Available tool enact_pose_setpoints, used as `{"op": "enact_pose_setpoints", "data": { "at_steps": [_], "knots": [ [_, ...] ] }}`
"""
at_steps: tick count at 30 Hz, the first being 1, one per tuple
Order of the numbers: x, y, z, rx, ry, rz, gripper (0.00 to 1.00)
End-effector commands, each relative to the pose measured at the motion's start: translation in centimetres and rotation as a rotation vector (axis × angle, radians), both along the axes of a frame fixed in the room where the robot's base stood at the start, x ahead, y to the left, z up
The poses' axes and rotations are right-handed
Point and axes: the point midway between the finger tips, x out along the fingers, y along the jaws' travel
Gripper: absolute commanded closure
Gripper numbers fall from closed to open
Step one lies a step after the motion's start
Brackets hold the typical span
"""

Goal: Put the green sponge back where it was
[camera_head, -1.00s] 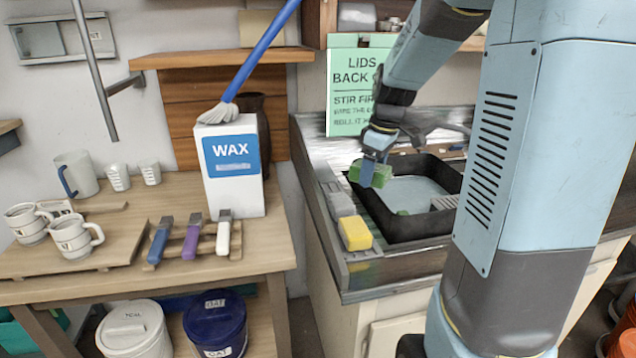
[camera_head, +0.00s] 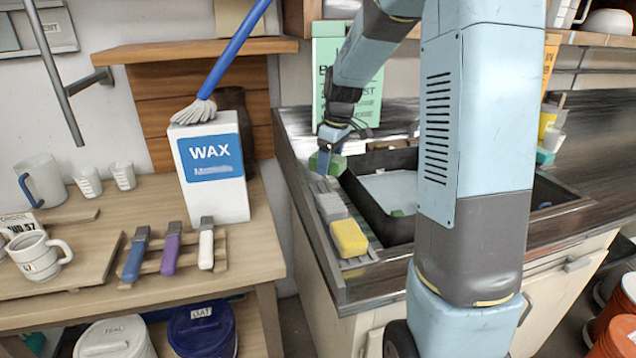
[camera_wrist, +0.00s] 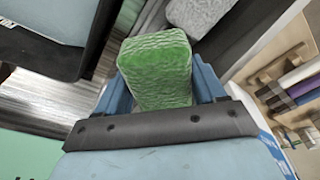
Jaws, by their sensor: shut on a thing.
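The green sponge (camera_head: 327,163) is held in my gripper (camera_head: 326,158), above the far end of the sponge tray (camera_head: 352,256) at the sink's left edge. In the wrist view the green sponge (camera_wrist: 157,72) sits between the two blue fingers of my gripper (camera_wrist: 160,85), which are shut on it. A grey sponge (camera_head: 332,207) and a yellow sponge (camera_head: 348,238) lie in a row on the tray, nearer than the green one. I cannot tell whether the green sponge touches the tray.
The black basin (camera_head: 372,207) with pale water is right of the tray. A small green thing lies in it. The wooden table (camera_head: 255,262) at left holds the WAX box (camera_head: 212,170), brushes and mugs. A gap separates table and sink counter.

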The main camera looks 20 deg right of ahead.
Motion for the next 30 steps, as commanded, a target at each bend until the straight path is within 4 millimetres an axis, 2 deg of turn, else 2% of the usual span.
{"op": "enact_pose_setpoints", "data": {
  "at_steps": [6, 11, 17, 25, 30],
  "knots": [
    [2.5, 1.0, -3.5, 0.001, 0.002, 0.0, 0.59],
    [3.7, 1.5, -4.9, 0.0, 0.0, 0.001, 0.59],
    [4.2, 1.6, -5.6, -0.001, 0.001, 0.001, 0.59],
    [4.4, 1.7, -8.7, 0.0, 0.002, -0.001, 0.59],
    [4.4, 1.7, -8.9, 0.0, 0.0, -0.001, 0.59]
  ]
}}
